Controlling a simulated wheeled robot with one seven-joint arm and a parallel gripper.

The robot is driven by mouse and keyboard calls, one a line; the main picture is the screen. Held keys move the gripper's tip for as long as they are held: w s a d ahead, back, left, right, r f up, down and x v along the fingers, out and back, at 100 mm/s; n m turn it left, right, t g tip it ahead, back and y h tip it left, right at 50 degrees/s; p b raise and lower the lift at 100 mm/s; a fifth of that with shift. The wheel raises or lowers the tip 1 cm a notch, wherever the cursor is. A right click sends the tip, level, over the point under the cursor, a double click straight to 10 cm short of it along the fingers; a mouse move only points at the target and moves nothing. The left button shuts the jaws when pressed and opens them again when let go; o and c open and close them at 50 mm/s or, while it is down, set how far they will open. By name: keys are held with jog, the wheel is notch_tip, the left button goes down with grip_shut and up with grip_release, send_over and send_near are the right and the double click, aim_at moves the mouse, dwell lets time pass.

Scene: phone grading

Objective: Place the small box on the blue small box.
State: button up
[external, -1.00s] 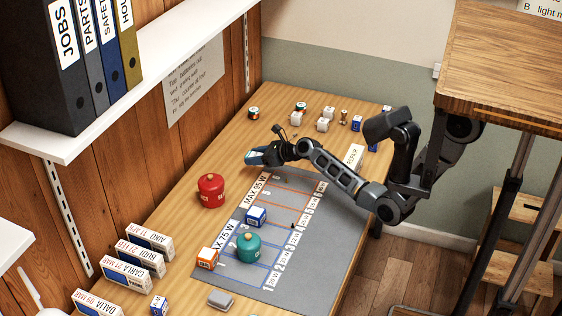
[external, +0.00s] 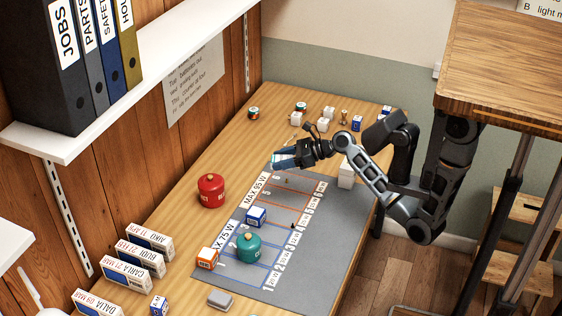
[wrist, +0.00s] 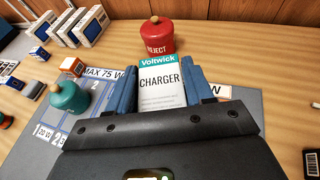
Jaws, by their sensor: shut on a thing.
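My gripper (external: 288,159) is shut on a small white box with a teal top band that reads "Voltwick CHARGER" (wrist: 159,84). The fingers (wrist: 159,90) press on its two sides, and it is held at the far end of the grey mat. A blue-and-white small box (external: 256,216) sits on the mat, well apart from my gripper toward the front; I cannot make it out in the wrist view. Another small blue-and-white box (external: 158,305) stands at the table's near left; a similar one shows in the wrist view (wrist: 39,53).
A teal jar (external: 249,247) and an orange box (external: 208,258) stand near the blue box on the mat (external: 325,250). A red REJECT jar (external: 211,190) is left of the mat. Several labelled boxes (external: 150,236) line the near left. Small items stand at the back.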

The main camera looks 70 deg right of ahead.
jog(key=s+a, duration=0.1)
jog(key=a, duration=0.3)
send_over(256, 212)
jog(key=shift+n+y, duration=0.3)
notch_tip(256, 212, down, 6)
jog(key=shift+w+d+f, duration=0.1)
jog(key=shift+f, duration=2)
jog(key=shift+f, duration=0.15)
jog(key=o, duration=1)
jog(key=shift+o, duration=0.2)
